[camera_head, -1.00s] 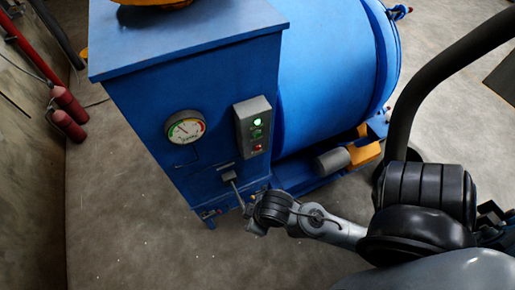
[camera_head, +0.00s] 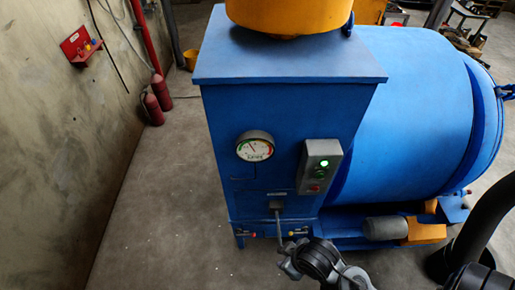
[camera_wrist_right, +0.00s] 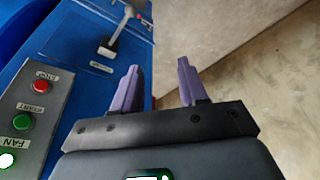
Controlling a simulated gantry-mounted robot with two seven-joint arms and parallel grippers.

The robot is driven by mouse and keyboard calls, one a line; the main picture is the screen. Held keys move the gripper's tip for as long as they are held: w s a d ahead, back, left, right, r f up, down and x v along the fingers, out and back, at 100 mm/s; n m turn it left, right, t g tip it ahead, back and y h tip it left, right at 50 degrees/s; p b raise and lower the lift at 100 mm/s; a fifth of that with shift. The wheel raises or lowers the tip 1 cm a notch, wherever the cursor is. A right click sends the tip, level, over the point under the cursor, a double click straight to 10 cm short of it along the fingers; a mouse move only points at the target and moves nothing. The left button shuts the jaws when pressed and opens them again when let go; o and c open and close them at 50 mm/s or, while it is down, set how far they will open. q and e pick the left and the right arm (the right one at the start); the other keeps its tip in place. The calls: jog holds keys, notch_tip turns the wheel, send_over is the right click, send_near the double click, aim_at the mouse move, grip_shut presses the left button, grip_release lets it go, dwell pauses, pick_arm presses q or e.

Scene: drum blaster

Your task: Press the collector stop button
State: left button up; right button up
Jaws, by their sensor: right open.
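The grey control box (camera_head: 334,168) on the blue cabinet's front has a lit green lamp and a red button (camera_head: 314,188). In the right wrist view its labels read FAN, START and STOP; the red stop button (camera_wrist_right: 40,87) sits above the green start button (camera_wrist_right: 22,124). I cannot read "collector" anywhere. A small red wall panel (camera_head: 78,46) with small knobs or buttons hangs far left; its labels are too small to read. My right gripper (camera_wrist_right: 158,72) is open and empty, near the cabinet's lower front, apart from the buttons. My left gripper is not in view.
A lever (camera_head: 278,222) sticks out from the cabinet (camera_head: 290,115), below a round gauge (camera_head: 255,146). A blue drum (camera_head: 405,110) and a motor (camera_head: 385,228) are at right. Red cylinders (camera_head: 153,105) stand by the left wall. The floor (camera_head: 165,200) between is clear.

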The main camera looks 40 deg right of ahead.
grip_shut()
dwell(1.6)
